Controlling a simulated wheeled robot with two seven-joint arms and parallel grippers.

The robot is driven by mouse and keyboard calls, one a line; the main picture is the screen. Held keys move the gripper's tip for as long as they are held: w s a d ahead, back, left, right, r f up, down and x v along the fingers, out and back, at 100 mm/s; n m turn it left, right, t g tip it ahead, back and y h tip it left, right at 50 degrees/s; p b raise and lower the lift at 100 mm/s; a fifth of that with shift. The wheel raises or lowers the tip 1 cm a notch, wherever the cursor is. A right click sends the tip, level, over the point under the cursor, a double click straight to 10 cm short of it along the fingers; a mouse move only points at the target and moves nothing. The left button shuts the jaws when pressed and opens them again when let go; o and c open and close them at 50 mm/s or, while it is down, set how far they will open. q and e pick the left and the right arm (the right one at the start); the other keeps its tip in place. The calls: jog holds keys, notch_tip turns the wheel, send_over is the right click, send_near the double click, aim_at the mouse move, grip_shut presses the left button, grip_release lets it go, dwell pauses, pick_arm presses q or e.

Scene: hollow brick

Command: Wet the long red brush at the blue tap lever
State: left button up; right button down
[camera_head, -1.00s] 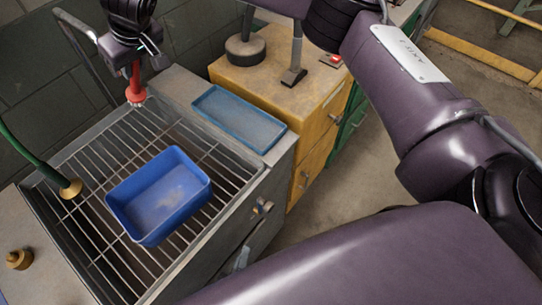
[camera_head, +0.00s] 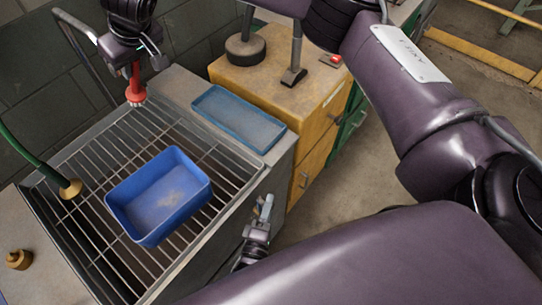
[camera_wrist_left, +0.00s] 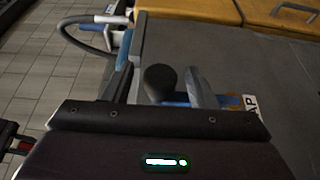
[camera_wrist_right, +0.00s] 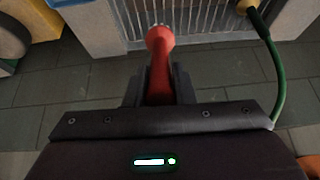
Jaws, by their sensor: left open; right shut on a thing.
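The red brush (camera_head: 135,90) hangs head-down from my right gripper (camera_head: 131,66), above the back of the sink grate. In the right wrist view the brush (camera_wrist_right: 160,65) stands between the shut fingers (camera_wrist_right: 160,92). My left gripper (camera_head: 262,208) is at the sink's front face, its fingers open. In the left wrist view a dark round knob (camera_wrist_left: 160,82) sits between the open fingers (camera_wrist_left: 162,88), with a blue part, likely the tap lever (camera_wrist_left: 179,98), just behind it. A partly hidden label (camera_wrist_left: 252,108) is beside it. I cannot tell whether the fingers touch the lever.
A blue bin (camera_head: 160,232) stands on the wire grate (camera_head: 90,162). A green hose with a brass end (camera_head: 70,188) reaches over the grate's left side. A shallow blue tray (camera_head: 238,118) lies on the ledge beside a yellow cabinet (camera_head: 318,108). My left arm covers the lower right.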

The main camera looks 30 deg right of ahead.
pick_arm(q)
jog(key=shift+x, duration=1.25)
grip_shut()
